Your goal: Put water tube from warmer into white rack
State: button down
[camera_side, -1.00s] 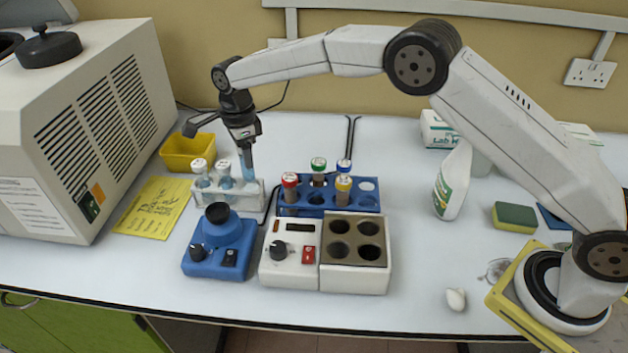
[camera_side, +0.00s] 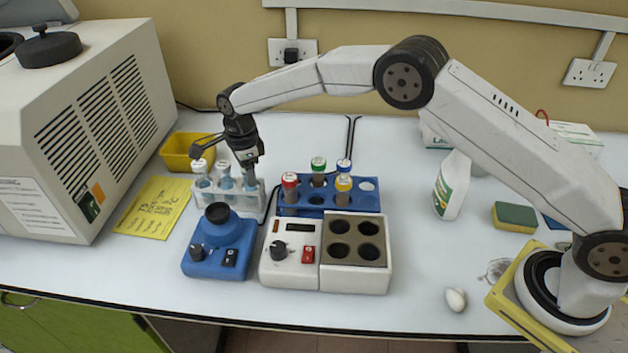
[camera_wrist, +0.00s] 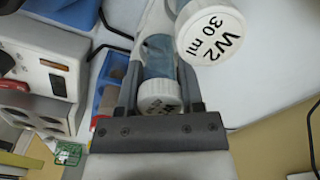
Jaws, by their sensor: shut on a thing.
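My gripper (camera_side: 245,160) is shut on a water tube (camera_side: 249,180) with blue liquid at the right end of the white rack (camera_side: 240,203). The tube is upright and its lower part is down in the rack. In the wrist view the held tube (camera_wrist: 158,60) has a white cap between the fingers. Two more white-capped tubes stand in the rack, the left one (camera_side: 200,170) and the middle one (camera_side: 224,172). A cap marked W2 30 ml (camera_wrist: 212,34) shows beside my gripper in the wrist view. The warmer (camera_side: 325,258) has empty wells.
A blue rack (camera_side: 368,202) with red, green, blue and yellow capped tubes stands right of the white rack. A blue mixer (camera_side: 218,250) is in front. A yellow bin (camera_side: 180,152) is behind left. A spray bottle (camera_side: 453,186) stands further right.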

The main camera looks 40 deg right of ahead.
jog(key=shift+c, duration=0.7)
grip_release()
jog(key=shift+r, duration=0.15)
notch_tip(320, 180, up, 7)
jog(key=shift+f, duration=0.1)
jog(key=shift+r, duration=0.4)
